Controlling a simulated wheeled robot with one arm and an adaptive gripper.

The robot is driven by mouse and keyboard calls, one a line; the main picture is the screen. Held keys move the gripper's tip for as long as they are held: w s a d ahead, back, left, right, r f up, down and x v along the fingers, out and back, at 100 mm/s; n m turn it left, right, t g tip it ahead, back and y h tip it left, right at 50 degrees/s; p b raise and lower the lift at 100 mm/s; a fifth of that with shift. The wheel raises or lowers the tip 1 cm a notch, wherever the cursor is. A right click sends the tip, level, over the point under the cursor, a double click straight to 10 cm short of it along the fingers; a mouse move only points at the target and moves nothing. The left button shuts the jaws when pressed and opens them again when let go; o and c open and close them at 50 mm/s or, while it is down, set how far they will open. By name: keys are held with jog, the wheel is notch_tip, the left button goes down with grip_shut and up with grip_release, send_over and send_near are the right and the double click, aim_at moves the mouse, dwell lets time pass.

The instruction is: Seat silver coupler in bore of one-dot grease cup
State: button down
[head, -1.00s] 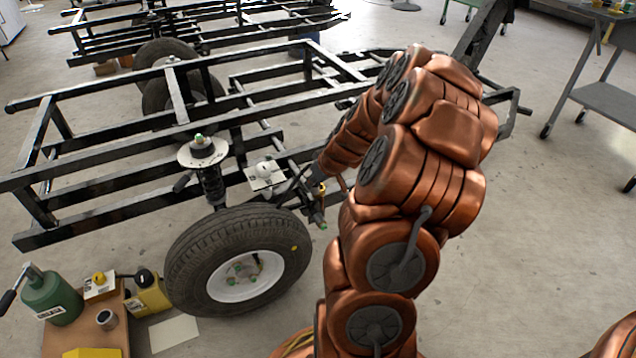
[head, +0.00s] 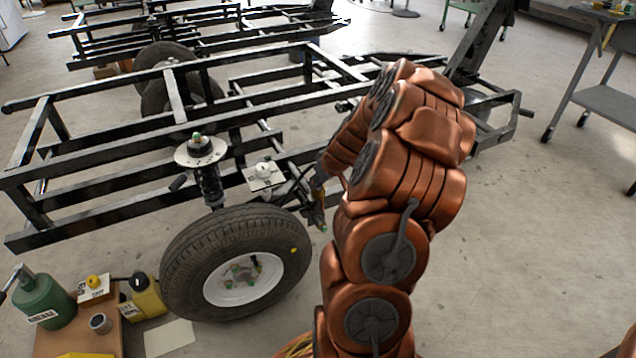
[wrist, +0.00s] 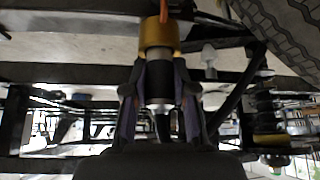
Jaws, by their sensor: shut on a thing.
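My gripper (wrist: 158,95) is shut on a short dark cylinder with a silver band (wrist: 158,53). I take this piece to be the silver coupler. A gold-yellow collar or cup (wrist: 161,35) is in line with its far end, with an orange strip beyond. I cannot tell whether the gold part is joined to the piece or only behind it. In the head view my gripper (head: 319,190) is small and partly hidden by my arm, beside the black chassis behind the wheel. No one-dot mark can be made out, so I cannot identify the one-dot grease cup.
The tyre (head: 238,262) stands close to the left of my gripper. A coil-over strut (head: 208,180) and a white plate with a white knob (head: 264,174) are on the chassis (head: 120,180). A wooden bench (head: 95,340) with a green canister (head: 42,300) is at lower left. Open floor lies right.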

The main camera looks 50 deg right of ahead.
jog(key=c, duration=0.9)
grip_release()
jog(key=shift+f, duration=0.1)
jog(key=shift+c, duration=0.2)
